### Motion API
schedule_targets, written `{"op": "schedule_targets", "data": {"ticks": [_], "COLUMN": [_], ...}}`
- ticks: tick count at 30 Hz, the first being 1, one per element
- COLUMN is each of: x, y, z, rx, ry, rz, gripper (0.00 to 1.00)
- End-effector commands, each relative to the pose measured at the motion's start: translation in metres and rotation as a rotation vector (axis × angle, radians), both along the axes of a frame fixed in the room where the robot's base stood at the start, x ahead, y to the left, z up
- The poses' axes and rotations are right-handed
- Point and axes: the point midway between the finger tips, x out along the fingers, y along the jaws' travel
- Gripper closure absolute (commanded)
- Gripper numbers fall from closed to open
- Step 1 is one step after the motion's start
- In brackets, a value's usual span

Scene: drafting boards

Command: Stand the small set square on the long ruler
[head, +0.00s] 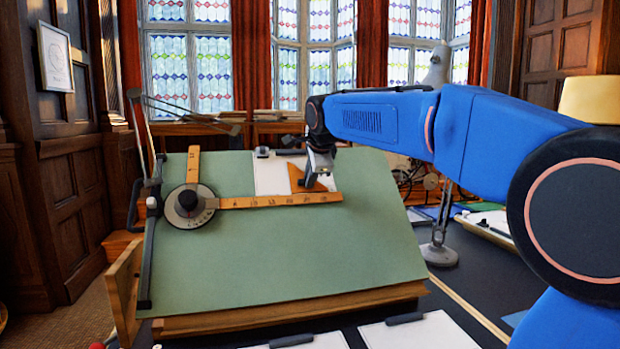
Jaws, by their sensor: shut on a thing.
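The small set square (297,181) is an orange-brown triangle over the tilted green drafting board, with its lower edge at or just above the upper edge of the long ruler (265,202). I cannot tell whether they touch. My gripper (317,176) is shut on the set square at its right part and hides some of it. The long ruler is wooden, with dark marks, and runs right from the round drafting head (190,206). A shorter ruler (193,165) rises from the same head.
A white sheet (270,176) lies on the green board (300,260) behind the set square, with a dark clip (262,152) at its top. A grey lamp stand (439,254) is right of the board. White pads lie in front. The lower board is clear.

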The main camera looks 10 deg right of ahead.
Motion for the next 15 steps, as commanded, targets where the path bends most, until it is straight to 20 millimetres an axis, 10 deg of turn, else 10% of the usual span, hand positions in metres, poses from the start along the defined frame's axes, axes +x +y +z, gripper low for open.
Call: {"op": "schedule_targets", "data": {"ticks": [15], "x": [-0.003], "y": [0.0001], "z": [-0.0029], "rx": [0.0], "ry": [0.0], "rz": [0.0], "gripper": [1.0]}}
